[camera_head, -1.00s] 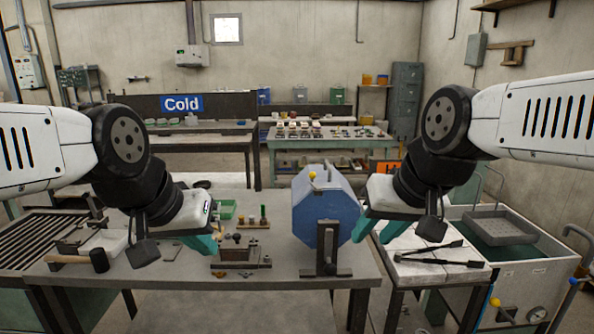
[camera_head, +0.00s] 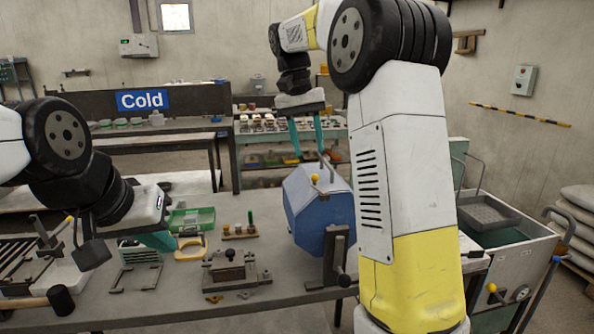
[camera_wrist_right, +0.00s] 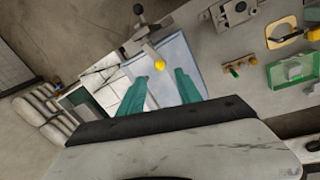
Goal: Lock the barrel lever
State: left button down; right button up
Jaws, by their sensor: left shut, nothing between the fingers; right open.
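The blue many-sided barrel (camera_head: 308,215) stands in a dark metal stand on the table. A small lever with a yellow knob (camera_head: 314,178) sits on its top, beside an upright metal rod (camera_head: 327,170). My right gripper (camera_head: 306,138) is open and empty above and behind the barrel, fingers pointing down. In the right wrist view, the yellow knob (camera_wrist_right: 160,65) lies just beyond and between the open fingertips (camera_wrist_right: 160,88), and the barrel (camera_wrist_right: 172,68) shows pale blue below. Contact cannot be told. My left gripper (camera_head: 158,241) is shut and empty over the table's left part.
A crank (camera_head: 340,272) is on the barrel stand's front. A mallet (camera_head: 60,300) lies front left. A water tank (camera_head: 510,255) stands right. My right arm hides the table's right end.

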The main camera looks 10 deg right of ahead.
jog(key=f, duration=0.2)
jog(key=d+f, duration=0.1)
jog(key=f, duration=0.4)
jog(key=shift+s+d+f, duration=0.15)
jog(key=shift+s+d, duration=0.05)
jog(key=shift+d, duration=0.05)
grip_shut()
